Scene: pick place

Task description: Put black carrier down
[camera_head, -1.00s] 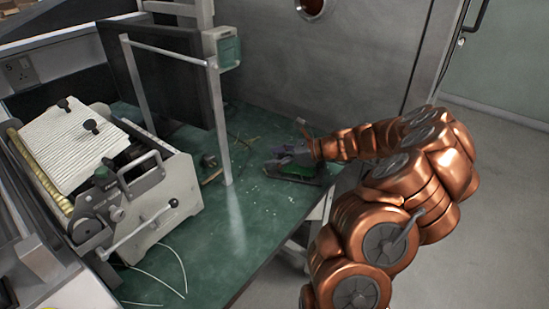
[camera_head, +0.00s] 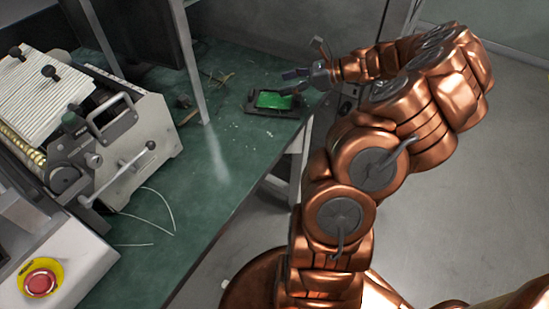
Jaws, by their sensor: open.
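The black carrier (camera_head: 258,110) lies flat on the green worktable (camera_head: 225,150), near its right edge. A bright green board (camera_head: 276,100) sits in the carrier. My gripper (camera_head: 298,82) is open and is above and to the right of the carrier, apparently clear of it. Its fingers overlap the carrier's far right side in this view, so that part is partly hidden. The jaws hold nothing that I can see.
A grey machine (camera_head: 105,130) with a ribbed white top stands at the left. A red emergency button (camera_head: 40,281) is at the lower left. Thin white wires (camera_head: 160,205) lie on the table's front part.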

